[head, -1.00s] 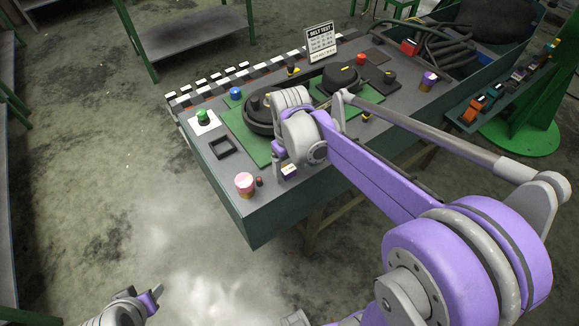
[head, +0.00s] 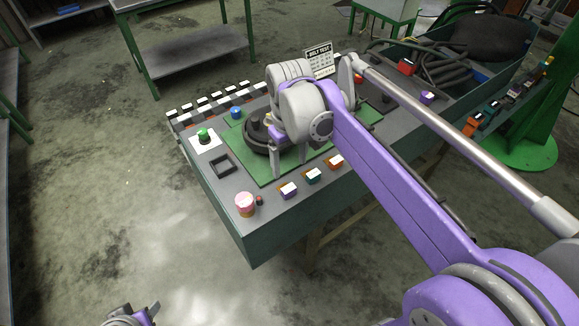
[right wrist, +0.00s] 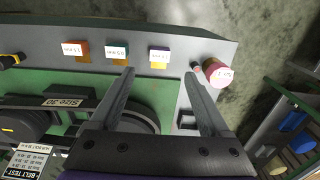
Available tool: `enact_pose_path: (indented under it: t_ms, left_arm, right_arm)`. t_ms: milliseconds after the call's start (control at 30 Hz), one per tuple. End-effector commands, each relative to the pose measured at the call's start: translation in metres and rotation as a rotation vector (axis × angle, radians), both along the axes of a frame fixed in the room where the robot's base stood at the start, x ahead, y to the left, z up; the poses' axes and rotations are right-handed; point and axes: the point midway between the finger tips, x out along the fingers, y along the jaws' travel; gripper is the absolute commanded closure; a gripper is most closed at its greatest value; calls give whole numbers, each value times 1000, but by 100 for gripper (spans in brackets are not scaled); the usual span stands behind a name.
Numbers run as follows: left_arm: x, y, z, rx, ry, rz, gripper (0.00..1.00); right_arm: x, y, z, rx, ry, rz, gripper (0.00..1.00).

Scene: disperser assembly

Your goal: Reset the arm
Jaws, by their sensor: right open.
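My right arm reaches in from the right in the head view. Its gripper (head: 290,165) is over the near side of the green board (head: 240,165), beside a black round disc part (head: 257,137). In the right wrist view the two fingers (right wrist: 158,95) are spread apart with nothing between them. My left gripper (head: 148,312) is at the bottom left of the head view, low and away from the bench, only partly visible; its fingers are too small to judge.
The bench carries purple (head: 288,190), teal (head: 313,175) and orange (head: 336,161) labelled blocks, a pink-topped cylinder (head: 245,204), a black square frame (head: 221,166), a green button (head: 203,134) and a blue knob (head: 236,112). A belt test sign (head: 319,60) stands behind. Floor on the left is clear.

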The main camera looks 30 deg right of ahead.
Motion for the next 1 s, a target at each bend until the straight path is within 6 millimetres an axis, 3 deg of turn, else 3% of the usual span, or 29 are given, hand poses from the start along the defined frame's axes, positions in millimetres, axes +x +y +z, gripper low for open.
enact_pose_path:
  t_ms: [567, 667, 1000]
  left_arm:
    - [0, 0, 0, 0, 0, 0, 50]
    - [0, 0, 0, 0, 0, 0, 50]
    - [0, 0, 0, 0, 0, 0, 50]
  right_arm:
    - [-7, 5, -4, -4, -23, -3, 20]
    - [-23, 17, -15, -11, -86, -11, 20]
    - [-98, 60, -84, -1, -399, -59, 20]
